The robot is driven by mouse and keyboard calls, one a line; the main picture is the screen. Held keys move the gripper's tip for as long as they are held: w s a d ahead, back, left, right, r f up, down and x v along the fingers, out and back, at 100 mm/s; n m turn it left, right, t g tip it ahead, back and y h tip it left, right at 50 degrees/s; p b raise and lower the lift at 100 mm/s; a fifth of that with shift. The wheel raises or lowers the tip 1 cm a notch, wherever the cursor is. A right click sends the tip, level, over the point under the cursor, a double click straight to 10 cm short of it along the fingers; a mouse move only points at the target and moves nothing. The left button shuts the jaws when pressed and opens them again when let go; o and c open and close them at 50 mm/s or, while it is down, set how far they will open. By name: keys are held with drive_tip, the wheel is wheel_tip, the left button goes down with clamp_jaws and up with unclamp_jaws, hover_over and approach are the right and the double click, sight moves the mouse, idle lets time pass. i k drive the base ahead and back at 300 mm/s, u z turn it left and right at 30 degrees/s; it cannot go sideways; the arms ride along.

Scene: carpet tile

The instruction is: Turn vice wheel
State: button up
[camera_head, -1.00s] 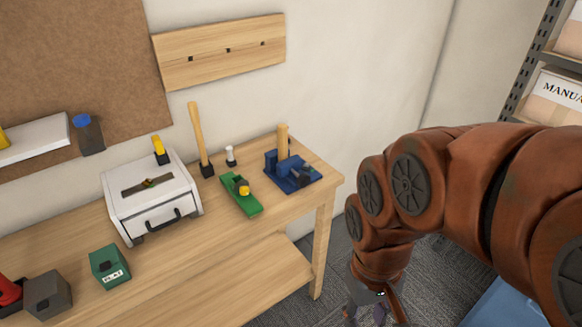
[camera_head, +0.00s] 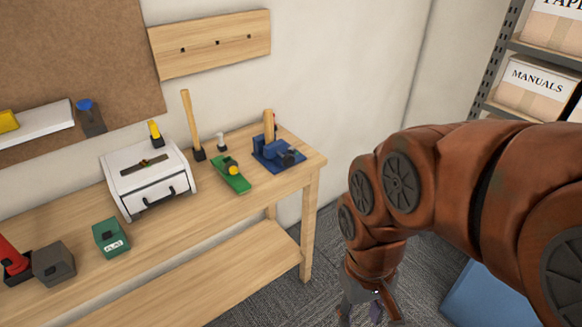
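The blue vice (camera_head: 278,153) stands at the right end of the wooden workbench. An upright wooden piece (camera_head: 269,126) rises at its back; I cannot tell whether the jaws hold it. The wheel of the vice is too small to make out clearly. My gripper (camera_head: 372,312) hangs low at the bottom of the picture, right of the bench and well apart from the vice. Its fingers are partly cut off by the lower edge, so its opening is unclear.
On the workbench (camera_head: 190,226) stand a green plane (camera_head: 231,174), a mallet (camera_head: 192,125), a white toolbox (camera_head: 150,183), a green box (camera_head: 110,238) and a grey block (camera_head: 54,263). A shelf with boxes (camera_head: 535,88) stands at right. Carpet floor (camera_head: 240,308) is open before the bench.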

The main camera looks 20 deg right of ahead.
sight(289, 160)
drive_tip(key=z, duration=0.95)
drive_tip(key=i, duration=0.5)
drive_tip(key=u, duration=1.85)
